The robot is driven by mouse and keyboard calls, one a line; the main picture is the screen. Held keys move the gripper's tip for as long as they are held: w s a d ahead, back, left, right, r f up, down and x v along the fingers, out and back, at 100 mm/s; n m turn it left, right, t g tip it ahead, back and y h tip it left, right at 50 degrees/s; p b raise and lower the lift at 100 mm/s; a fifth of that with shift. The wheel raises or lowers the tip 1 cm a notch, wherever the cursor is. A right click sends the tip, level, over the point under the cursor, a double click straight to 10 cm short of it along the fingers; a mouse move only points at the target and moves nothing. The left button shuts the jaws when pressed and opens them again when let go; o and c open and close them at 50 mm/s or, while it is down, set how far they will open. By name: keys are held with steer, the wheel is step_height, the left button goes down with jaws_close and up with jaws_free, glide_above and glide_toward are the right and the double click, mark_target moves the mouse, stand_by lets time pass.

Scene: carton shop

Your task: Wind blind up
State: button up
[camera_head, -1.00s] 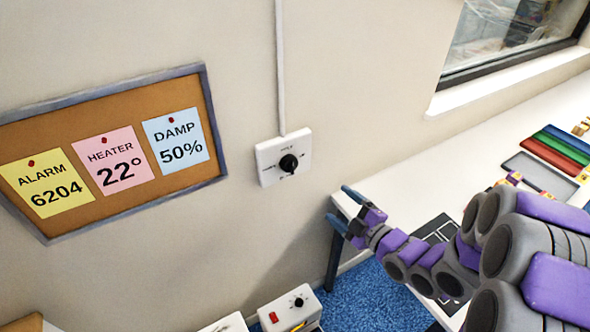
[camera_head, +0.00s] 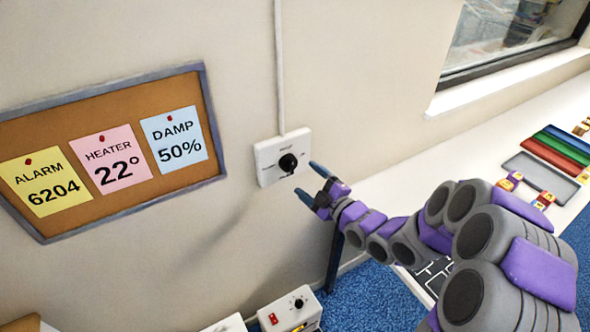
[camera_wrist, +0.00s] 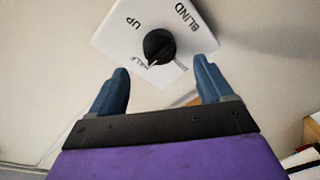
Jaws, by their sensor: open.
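A white square wall switch (camera_head: 268,163) with a round black knob (camera_head: 288,162) is fixed to the wall, right of the cork board. In the wrist view the switch plate (camera_wrist: 112,38) reads "BLIND" and "UP" plus a partly hidden word, and its black knob (camera_wrist: 159,46) has a white pointer mark on the side towards the partly hidden word. My gripper (camera_head: 308,182) is open, just right of and below the knob. In the wrist view my gripper (camera_wrist: 160,82) has its two blue fingers apart, with the knob beyond and between them, seemingly not touched.
A cork board (camera_head: 118,209) with number notes hangs at the left. A white table (camera_head: 450,150) with a grey tray (camera_head: 541,176) and coloured bars stands right under the window (camera_head: 510,35). A white box (camera_head: 290,310) with a knob and red switch sits below.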

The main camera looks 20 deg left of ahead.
mark_target(293, 167)
steer(key=shift+x, duration=3.35)
steer(key=shift+s+f, duration=0.1)
steer(key=c, duration=1)
